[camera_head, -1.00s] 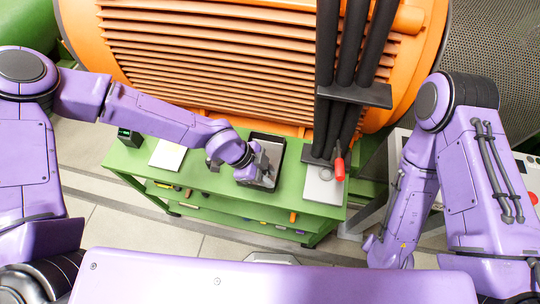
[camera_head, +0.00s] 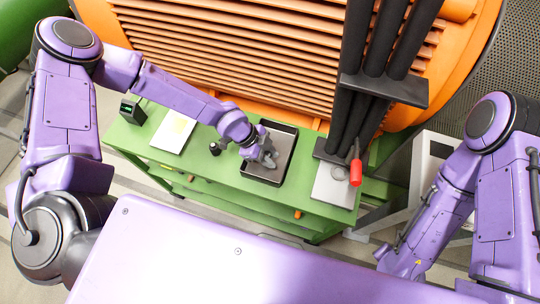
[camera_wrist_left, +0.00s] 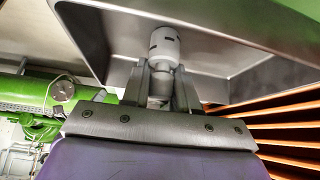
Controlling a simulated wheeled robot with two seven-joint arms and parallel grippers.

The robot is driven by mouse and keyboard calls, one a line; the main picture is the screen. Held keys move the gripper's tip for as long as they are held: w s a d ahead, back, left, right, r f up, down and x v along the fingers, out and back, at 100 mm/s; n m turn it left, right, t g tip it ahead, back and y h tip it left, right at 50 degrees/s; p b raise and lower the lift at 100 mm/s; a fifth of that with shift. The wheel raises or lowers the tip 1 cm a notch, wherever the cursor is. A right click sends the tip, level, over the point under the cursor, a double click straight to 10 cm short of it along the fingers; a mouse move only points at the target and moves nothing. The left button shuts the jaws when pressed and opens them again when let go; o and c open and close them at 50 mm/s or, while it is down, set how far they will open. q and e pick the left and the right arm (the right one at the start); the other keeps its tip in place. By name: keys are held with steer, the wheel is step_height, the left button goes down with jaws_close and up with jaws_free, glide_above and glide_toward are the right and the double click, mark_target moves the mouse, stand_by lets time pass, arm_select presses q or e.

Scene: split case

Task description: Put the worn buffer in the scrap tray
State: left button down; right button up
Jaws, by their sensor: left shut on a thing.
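The worn buffer (camera_wrist_left: 164,44), a pale grey-white cylinder with dark slots, is held between the fingers of my left gripper (camera_wrist_left: 161,80) in the left wrist view. The scrap tray (camera_head: 288,163) is a dark-rimmed rectangular tray on the green bench. Its grey metal wall (camera_wrist_left: 222,54) shows behind the buffer in the left wrist view. In the head view my left gripper (camera_head: 268,158) is over the tray and hides most of the buffer. Whether the buffer touches the tray floor I cannot tell. My right arm is at the right; its gripper is not visible.
On the green bench (camera_head: 225,172) are a white sheet (camera_head: 173,133), a small black device (camera_head: 132,112), a dark knob-like item (camera_head: 214,148) and a pale plate (camera_head: 332,188) with a red-handled tool (camera_head: 356,172). Black hoses (camera_head: 355,90) and an orange finned machine (camera_head: 220,45) stand behind.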

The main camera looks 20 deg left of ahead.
arm_select(q)
steer(key=c, duration=0.8)
jaws_free()
steer(key=shift+w, duration=0.1)
steer(key=shift+c, duration=0.2)
steer(key=shift+r+p, duration=0.2)
steer(key=shift+p, duration=0.1)
steer(key=b+v, duration=0.1)
steer(key=v, duration=1)
steer(key=shift+a+r, duration=0.25)
steer(key=shift+r, duration=0.1)
